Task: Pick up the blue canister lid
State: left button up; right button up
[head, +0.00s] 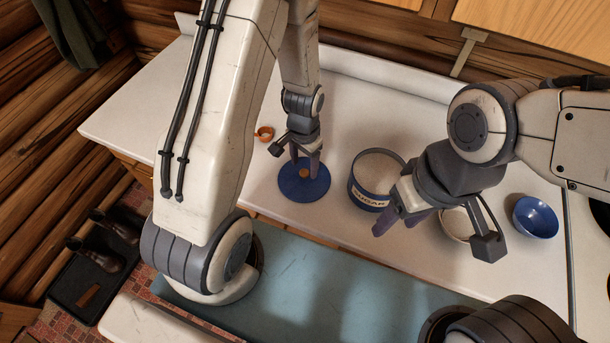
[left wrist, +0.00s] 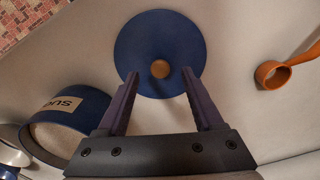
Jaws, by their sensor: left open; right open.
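The blue canister lid (head: 300,188) lies flat on the white counter, a round disc with a small wooden knob (head: 304,173) in its middle. In the left wrist view the lid (left wrist: 150,38) lies ahead of the fingers, with its knob (left wrist: 160,69) between the fingertips. My left gripper (head: 308,165) is open above the lid, pointing down, its fingers on either side of the knob. I cannot tell whether they touch it. My right gripper (head: 432,225) is open and empty, in front of the sugar canister's right side.
The blue sugar canister (head: 369,200) stands open right of the lid; it also shows in the left wrist view (left wrist: 75,125). A cream bowl (head: 455,226) and a blue bowl (head: 537,217) are farther right. Counter left of the lid is clear.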

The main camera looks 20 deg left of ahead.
aim_at(304, 176)
pick_arm(q)
jog(key=shift+f, duration=1.4)
grip_shut()
jog(key=shift+r, duration=0.1)
